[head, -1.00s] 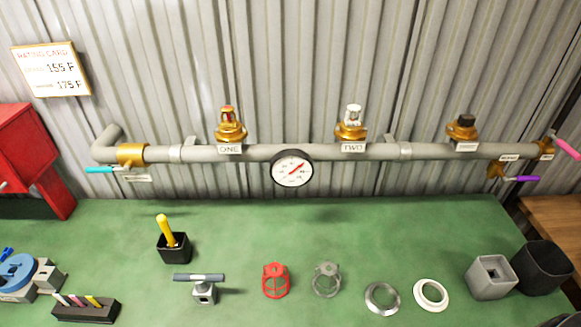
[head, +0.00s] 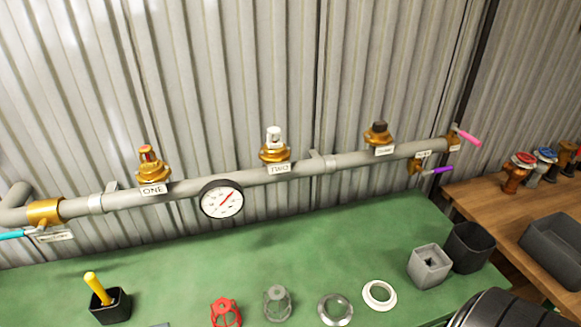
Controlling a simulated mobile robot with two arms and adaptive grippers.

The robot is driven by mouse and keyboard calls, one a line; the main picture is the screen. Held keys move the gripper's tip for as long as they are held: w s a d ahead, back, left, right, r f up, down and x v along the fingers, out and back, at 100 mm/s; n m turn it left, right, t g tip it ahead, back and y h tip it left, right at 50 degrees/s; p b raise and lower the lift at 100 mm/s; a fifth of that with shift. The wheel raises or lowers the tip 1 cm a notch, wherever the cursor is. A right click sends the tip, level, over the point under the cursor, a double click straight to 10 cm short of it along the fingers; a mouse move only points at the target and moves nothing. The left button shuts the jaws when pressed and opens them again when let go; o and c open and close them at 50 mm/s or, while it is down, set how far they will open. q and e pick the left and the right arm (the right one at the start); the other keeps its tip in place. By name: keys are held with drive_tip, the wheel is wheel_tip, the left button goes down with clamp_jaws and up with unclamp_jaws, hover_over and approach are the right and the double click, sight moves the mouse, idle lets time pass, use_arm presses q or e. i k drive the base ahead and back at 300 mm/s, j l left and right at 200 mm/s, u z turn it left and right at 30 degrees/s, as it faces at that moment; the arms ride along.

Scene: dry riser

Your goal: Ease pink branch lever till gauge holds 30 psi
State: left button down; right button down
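The pink lever (head: 467,137) sticks out at the right end of the grey pipe (head: 330,166), angled down to the right from its brass valve (head: 449,144). The round black-rimmed gauge (head: 222,200) hangs at the pipe's left part. Its red needle points up and to the right; the numbers are too small to read. Neither of my grippers shows in the head view. A dark rounded part at the bottom right edge looks like part of my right arm, well below the lever.
A purple lever (head: 442,170) sits just below the pink one, and a turquoise lever (head: 11,235) at the left end. A wooden table (head: 495,210) stands right.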

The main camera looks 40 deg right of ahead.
sight(471, 139)
drive_tip(key=z, duration=0.45)
drive_tip(key=l+z, duration=0.15)
drive_tip(key=z, duration=0.7)
drive_tip(key=i+z, duration=0.1)
drive_tip(key=z, duration=0.35)
drive_tip(key=l+z, duration=0.1)
drive_tip(key=z, duration=0.3)
drive_tip(key=i+j, duration=0.05)
